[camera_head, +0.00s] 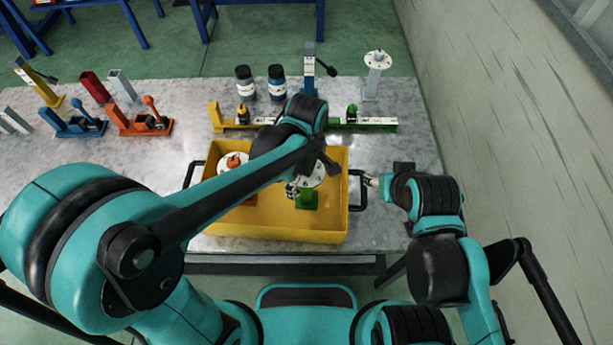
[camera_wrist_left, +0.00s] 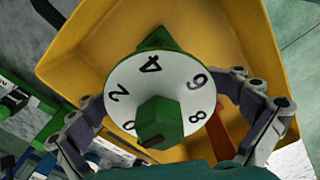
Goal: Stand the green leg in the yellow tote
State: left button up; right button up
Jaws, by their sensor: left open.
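The yellow tote (camera_head: 270,232) stands near the table's front edge; its wall also shows in the left wrist view (camera_wrist_left: 85,45). The green leg (camera_head: 307,201) is inside it on the right side, seemingly upright, with a white numbered disc around its upper part. In the left wrist view the green leg (camera_wrist_left: 170,118) points toward the camera. My left gripper (camera_head: 311,176) is open, with its fingers on either side of the disc and apart from the leg. My right gripper (camera_head: 372,181) is beside the tote's right handle; its jaws are too small to read.
An orange leg (camera_head: 234,163) with a white disc stands in the tote's left part. Behind the tote lie a yellow fixture (camera_head: 217,118) and a green one (camera_head: 385,126), with two dark jars (camera_head: 276,82). A grey leg with a disc (camera_head: 375,75) stands back right. A wall borders the right.

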pick_arm(q)
jog(key=shift+r, duration=0.1)
jog(key=shift+r, duration=0.25)
notch_tip(320, 180, up, 12)
jog(key=p, duration=0.3)
jog(key=shift+f+p, duration=0.15)
jog(key=shift+p, duration=0.2)
jog(key=shift+a, duration=0.3)
jog(key=s+a+m+t, duration=0.2)
jog(key=a+m+t, duration=0.1)
jog(key=a+m, duration=0.3)
jog(key=s+a+m+t, duration=0.3)
jog(key=a+m+t, duration=0.1)
jog(key=a, duration=0.7)
jog(key=shift+s+a+m, duration=0.2)
jog(key=shift+m, duration=0.7)
notch_tip(320, 180, down, 8)
jog(key=b, duration=0.8)
